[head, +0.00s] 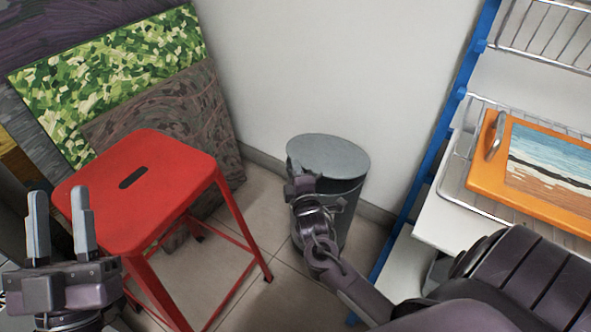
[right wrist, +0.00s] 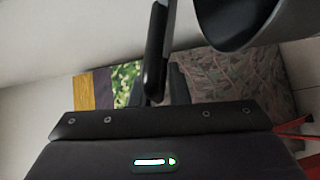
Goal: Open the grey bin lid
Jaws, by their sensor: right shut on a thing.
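The grey bin (head: 343,210) stands on the floor by the wall corner, with its round grey lid (head: 335,155) on top. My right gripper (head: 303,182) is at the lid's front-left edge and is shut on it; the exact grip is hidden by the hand. Whether the lid is slightly raised is hard to tell. In the right wrist view, a dark finger (right wrist: 156,55) shows beside the rounded grey form of the bin (right wrist: 245,25). My left gripper (head: 60,210) is open and empty at the lower left, in front of the red stool, away from the bin.
The red stool (head: 165,170) stands left of the bin. Painted panels (head: 120,60) lean on the wall behind it. Some tiled floor (head: 255,285) is free between stool and bin.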

